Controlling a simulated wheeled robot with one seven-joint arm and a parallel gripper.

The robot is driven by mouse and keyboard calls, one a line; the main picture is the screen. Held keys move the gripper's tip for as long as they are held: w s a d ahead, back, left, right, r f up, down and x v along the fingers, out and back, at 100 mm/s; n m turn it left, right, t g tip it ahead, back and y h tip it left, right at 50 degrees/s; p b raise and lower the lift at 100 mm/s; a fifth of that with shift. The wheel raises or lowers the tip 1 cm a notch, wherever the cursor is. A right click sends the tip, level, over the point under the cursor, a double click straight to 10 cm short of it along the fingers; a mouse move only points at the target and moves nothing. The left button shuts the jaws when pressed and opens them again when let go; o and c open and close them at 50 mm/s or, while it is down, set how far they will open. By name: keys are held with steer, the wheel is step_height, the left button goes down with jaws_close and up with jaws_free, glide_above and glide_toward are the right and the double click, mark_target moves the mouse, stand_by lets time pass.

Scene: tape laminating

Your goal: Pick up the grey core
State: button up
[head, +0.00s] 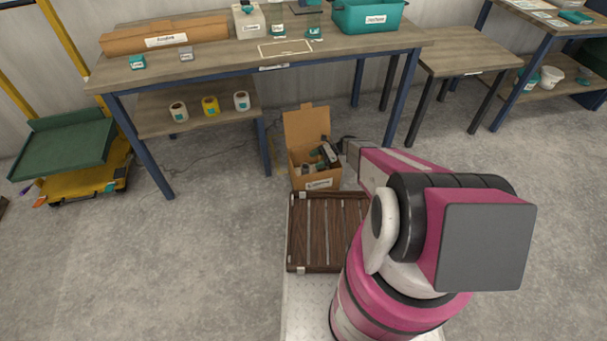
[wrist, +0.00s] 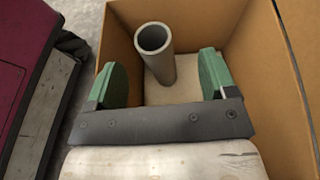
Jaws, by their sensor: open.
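The grey core (wrist: 157,58) is a hollow grey tube standing on end in an open cardboard box (wrist: 225,20). It leans a little in the wrist view, with its open end towards the camera. My gripper (wrist: 163,78) is open, with one green finger pad to the left of the core and one to the right. The core shows between and beyond the pads, and I see no contact. In the head view my gripper (head: 318,160) is at the mouth of the cardboard box (head: 309,183). I cannot make out the core clearly there.
A slatted brown crate or pallet (head: 318,232) lies in front of the box. The workbench (head: 225,62) stands behind it, with rolls (head: 210,106) on its lower shelf. The box walls rise close around my gripper. Open floor (head: 190,250) lies to the left.

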mark_target(307, 166)
steer(key=shift+s+x, duration=0.2)
steer(key=shift+x, duration=1.45)
steer(key=shift+s+x, duration=0.2)
steer(key=shift+x, duration=1.5)
steer(key=shift+d, duration=0.15)
steer(key=c, duration=1.2)
